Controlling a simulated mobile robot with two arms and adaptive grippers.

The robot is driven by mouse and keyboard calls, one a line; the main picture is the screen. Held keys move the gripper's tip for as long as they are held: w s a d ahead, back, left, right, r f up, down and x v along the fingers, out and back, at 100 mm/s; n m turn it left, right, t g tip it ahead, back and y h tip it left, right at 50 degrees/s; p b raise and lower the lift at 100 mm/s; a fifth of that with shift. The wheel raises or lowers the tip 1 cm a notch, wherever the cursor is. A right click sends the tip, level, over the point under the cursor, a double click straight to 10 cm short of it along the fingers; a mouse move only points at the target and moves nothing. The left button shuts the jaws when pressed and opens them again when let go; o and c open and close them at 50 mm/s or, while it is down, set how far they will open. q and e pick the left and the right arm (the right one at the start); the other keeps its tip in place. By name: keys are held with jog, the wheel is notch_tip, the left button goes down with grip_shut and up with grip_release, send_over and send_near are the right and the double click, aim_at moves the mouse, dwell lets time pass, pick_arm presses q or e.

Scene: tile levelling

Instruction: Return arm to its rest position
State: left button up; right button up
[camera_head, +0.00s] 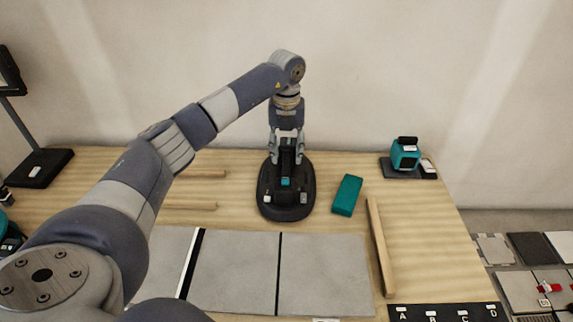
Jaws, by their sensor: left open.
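My left arm reaches in from the lower left, and its left gripper (286,158) points down over a black oval-based device (286,208) on the wooden table. The fingers are open and sit on either side of the device's upright black part. Whether they touch it cannot be told. My right gripper is not in view.
A teal block (347,195) lies right of the device. Grey tiles (235,270) lie in front, beside a wooden strip (380,245). A teal tool (405,155) stands at the back right. A black lettered strip (445,312) lies at the front right.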

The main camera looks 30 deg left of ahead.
pick_arm(q)
jog(key=shift+r, duration=2.3)
